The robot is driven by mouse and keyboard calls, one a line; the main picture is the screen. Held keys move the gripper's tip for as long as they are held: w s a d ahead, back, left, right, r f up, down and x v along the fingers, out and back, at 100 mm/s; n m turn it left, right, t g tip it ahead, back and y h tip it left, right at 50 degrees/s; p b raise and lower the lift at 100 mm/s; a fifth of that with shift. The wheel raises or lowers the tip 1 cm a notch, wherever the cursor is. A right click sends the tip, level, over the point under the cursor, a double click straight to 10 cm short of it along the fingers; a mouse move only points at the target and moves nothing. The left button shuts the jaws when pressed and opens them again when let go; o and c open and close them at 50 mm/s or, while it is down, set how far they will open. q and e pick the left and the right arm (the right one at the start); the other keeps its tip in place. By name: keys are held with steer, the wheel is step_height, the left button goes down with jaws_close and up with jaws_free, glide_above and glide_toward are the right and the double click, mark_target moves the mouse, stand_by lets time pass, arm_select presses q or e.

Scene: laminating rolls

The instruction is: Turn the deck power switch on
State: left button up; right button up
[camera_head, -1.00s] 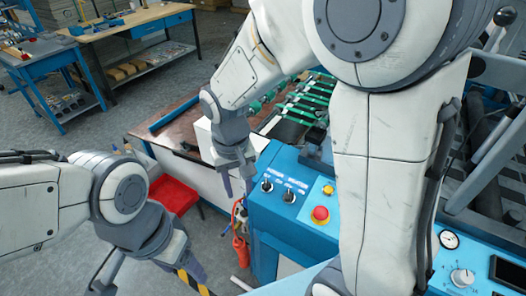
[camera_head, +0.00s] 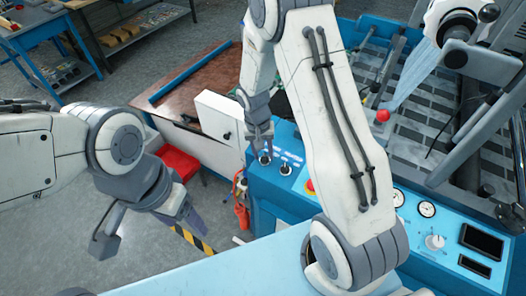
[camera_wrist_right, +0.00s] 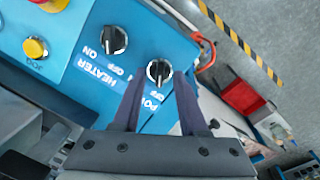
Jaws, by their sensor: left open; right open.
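The deck power switch is a black rotary knob (camera_wrist_right: 158,71) on the blue control panel. Its label is partly hidden, with "PO" and "OFF" readable in the right wrist view. In the head view the power knob (camera_head: 265,160) is just below my right gripper (camera_head: 261,148). In the right wrist view my right gripper (camera_wrist_right: 158,82) is open, with a finger on either side of the knob; I cannot tell whether they touch it. I cannot tell which way the knob points. My left gripper (camera_head: 190,218) is open and empty over the floor at left.
A heater knob (camera_wrist_right: 113,40) sits beside the power knob. A yellow button (camera_wrist_right: 36,48) is farther along the panel. A white box (camera_head: 222,115) stands behind the panel. An orange-red item (camera_head: 241,215) hangs on the panel's left side, beside a red bin (camera_head: 181,163).

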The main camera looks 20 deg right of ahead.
steer(key=shift+f, duration=0.4)
jaws_close()
